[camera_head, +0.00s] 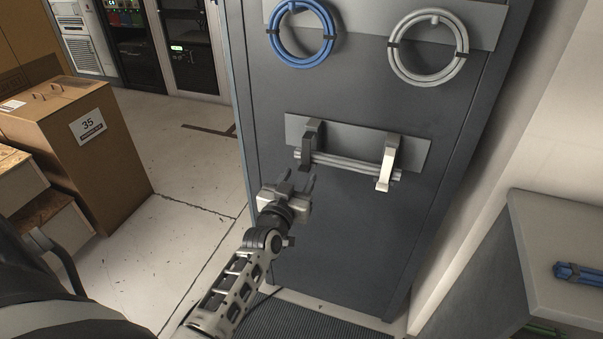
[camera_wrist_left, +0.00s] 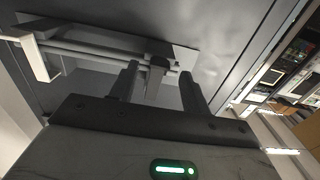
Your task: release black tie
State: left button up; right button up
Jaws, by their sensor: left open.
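The black tie (camera_head: 308,143) hangs on the left part of a grey plate on the dark cabinet door, around light grey rods (camera_head: 345,163). A white tie (camera_head: 388,163) is around the rods at the right. My left gripper (camera_head: 298,182) is open and empty, just below the black tie in the head view. In the left wrist view the black tie (camera_wrist_left: 155,80) appears between the two spread fingers (camera_wrist_left: 160,72); I cannot tell whether they touch it. The white tie (camera_wrist_left: 36,60) is at the left there. My right gripper is not in view.
A blue coiled cable (camera_head: 301,62) and a grey coiled cable (camera_head: 457,64) hang higher on the cabinet door (camera_head: 340,235). A grey table (camera_head: 560,235) with blue bars is at the right. Cardboard boxes (camera_head: 125,165) stand at the left. Floor between boxes and cabinet is clear.

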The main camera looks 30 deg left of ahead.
aim_at(305, 156)
pick_arm(q)
jog(key=shift+x, duration=1.35)
grip_shut()
jog(key=shift+d, duration=0.1)
